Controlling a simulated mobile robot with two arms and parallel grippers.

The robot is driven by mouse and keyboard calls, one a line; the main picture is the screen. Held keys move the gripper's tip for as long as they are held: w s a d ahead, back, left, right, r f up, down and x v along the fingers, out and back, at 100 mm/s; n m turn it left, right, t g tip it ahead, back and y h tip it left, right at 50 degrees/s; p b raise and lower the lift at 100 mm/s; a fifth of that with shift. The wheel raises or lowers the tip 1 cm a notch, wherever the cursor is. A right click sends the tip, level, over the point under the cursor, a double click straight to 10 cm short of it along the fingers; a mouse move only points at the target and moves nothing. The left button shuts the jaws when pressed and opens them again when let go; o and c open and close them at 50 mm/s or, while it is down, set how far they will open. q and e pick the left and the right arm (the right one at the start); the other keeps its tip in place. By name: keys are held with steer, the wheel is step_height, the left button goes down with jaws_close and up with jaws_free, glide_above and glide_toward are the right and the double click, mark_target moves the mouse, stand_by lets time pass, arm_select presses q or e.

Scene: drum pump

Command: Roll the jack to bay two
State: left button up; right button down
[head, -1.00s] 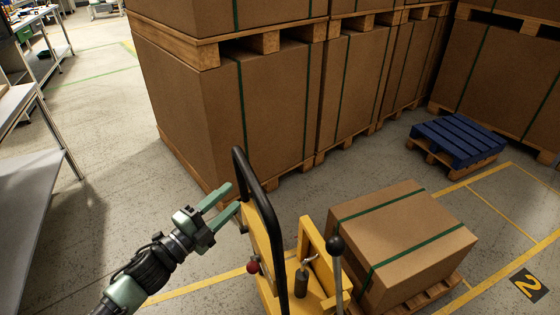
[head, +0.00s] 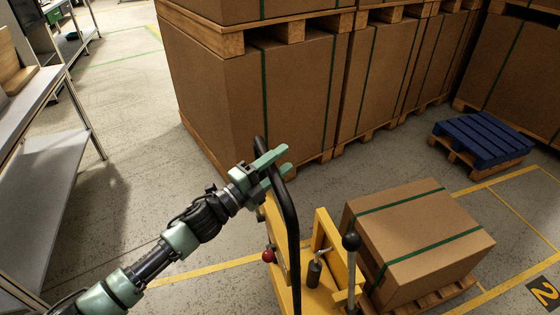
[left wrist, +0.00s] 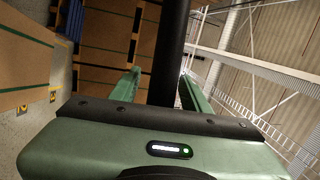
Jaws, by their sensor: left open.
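The yellow jack (head: 327,235) stands at the bottom centre of the head view, with a black looped handle (head: 290,220) and a ball-topped lever. A strapped carton (head: 420,238) sits on a wooden pallet at the jack's right. My left gripper (head: 283,159) is open at the upper part of the handle. In the left wrist view the black handle bar (left wrist: 168,55) stands between the two green fingers (left wrist: 160,88), with gaps at the sides. The floor plate marked "2" (head: 543,291) is at the lower right. My right gripper is not in view.
Tall stacked cartons (head: 260,95) on pallets stand close behind the jack. A blue pallet (head: 482,138) on a wooden one lies at the right. A metal shelf (head: 45,160) stands at the left. Yellow lines mark the floor. Bare floor lies between shelf and stack.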

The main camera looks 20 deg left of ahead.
arm_select(q)
steer(key=shift+c, duration=0.4)
jaws_close()
steer(key=shift+f, duration=0.1)
stand_by(0.8)
